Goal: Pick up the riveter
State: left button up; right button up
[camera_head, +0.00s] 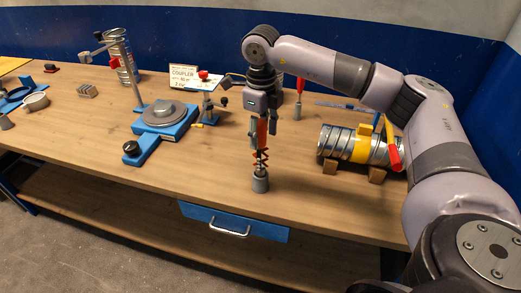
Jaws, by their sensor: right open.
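The riveter (262,158), with an orange-red handle and a dark zigzag linkage, stands upright in a small grey holder (260,184) near the table's front edge. My right gripper (263,135) points down over it and is open. Its fingers are on either side of the orange handle; I cannot tell whether they touch it. The gripper body hides the handle's top. My left gripper is not in view.
A red-handled tool (300,88) stands in a holder behind the gripper. A spiral duct (341,143) with a yellow band lies on wooden blocks at right. A blue turntable fixture (160,115) stands left. The wooden table (205,170) is clear in front of it.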

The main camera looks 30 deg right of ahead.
jog(key=shift+f, duration=0.3)
jog(key=shift+a, duration=0.1)
jog(key=shift+c, duration=0.5)
jog(key=shift+w+r, duration=0.1)
grip_shut()
